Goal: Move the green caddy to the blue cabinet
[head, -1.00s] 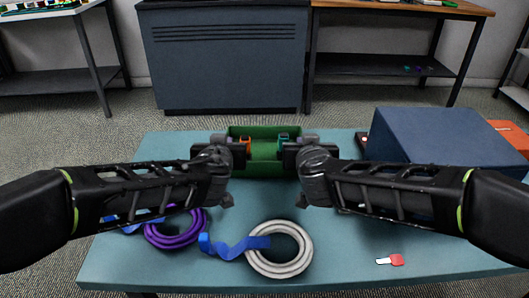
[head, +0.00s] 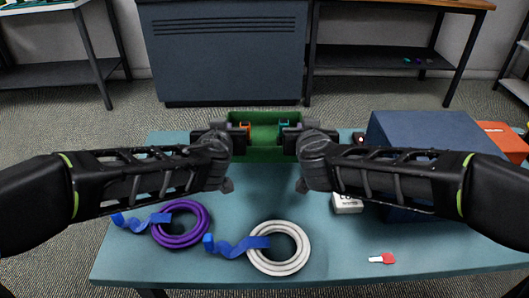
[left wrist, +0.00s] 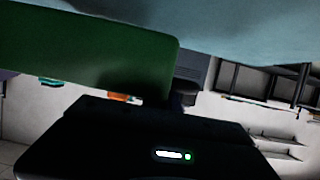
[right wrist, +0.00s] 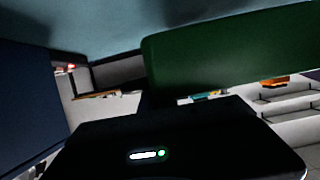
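The green caddy (head: 265,117) is at the far edge of the teal table in the head view, between my two grippers. Small orange and teal pieces show inside it. My left gripper (head: 239,138) is shut on its left end and my right gripper (head: 289,139) on its right end. The caddy's green wall also shows in the left wrist view (left wrist: 85,60) and in the right wrist view (right wrist: 225,55), seemingly clear of the table. The fingertips are mostly hidden. The blue cabinet (head: 225,60), dark with a vented front, stands on the floor beyond the table.
On the teal table (head: 280,200) lie a purple cable coil (head: 180,240), a white cable coil (head: 280,268), blue straps and a red-and-white tag (head: 383,258). A blue box (head: 420,130) stands at right, beside an orange box (head: 505,140). Carpet lies between table and cabinet.

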